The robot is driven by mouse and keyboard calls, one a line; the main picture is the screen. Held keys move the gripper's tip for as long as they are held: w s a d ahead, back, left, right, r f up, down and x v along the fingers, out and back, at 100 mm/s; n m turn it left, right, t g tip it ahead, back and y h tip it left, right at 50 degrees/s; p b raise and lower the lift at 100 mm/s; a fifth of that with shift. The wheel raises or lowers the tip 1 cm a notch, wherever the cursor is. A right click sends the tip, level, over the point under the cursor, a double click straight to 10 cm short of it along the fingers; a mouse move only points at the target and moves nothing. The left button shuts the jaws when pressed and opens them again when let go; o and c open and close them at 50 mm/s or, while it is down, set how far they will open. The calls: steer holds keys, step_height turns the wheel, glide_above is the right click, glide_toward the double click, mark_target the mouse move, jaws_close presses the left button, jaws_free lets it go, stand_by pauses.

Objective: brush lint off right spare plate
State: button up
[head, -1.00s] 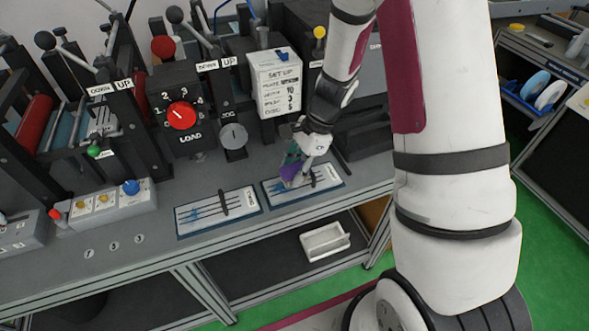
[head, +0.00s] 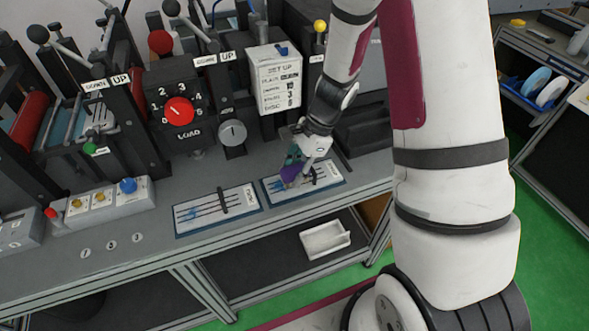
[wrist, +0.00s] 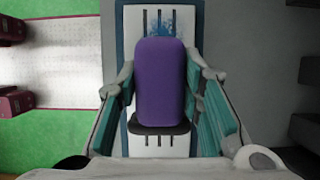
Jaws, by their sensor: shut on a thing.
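The right spare plate (head: 330,181) is a white panel on a blue base, with dark slots and a dark crossbar, lying on the bench. Blue lint shows at its left end, and as a blue speckled patch (wrist: 157,22) at the top in the wrist view. My gripper (head: 294,168) is over this plate, its teal fingers shut on a purple block (wrist: 160,80), which looks like the brush. The block hides the plate's middle; its underside is hidden, so I cannot tell whether it touches. The left spare plate (head: 240,194) lies beside it, also with some blue.
The load machine with a red dial (head: 179,111) and the set-up box (head: 273,80) stand behind the plates. A button box (head: 100,203) is at left. A white tray (head: 325,238) sits on the lower shelf. Bare bench lies in front of the left plate.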

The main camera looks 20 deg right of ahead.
mark_target(283, 172)
steer(key=shift+f, duration=0.2)
steer(key=shift+a, duration=0.1)
steer(key=shift+a+r, duration=0.15)
steer(key=shift+a, duration=1.55)
steer(key=shift+a+p, duration=0.3)
steer(key=shift+a, duration=1.5)
steer(key=shift+d, duration=0.1)
steer(key=shift+d, duration=3.5)
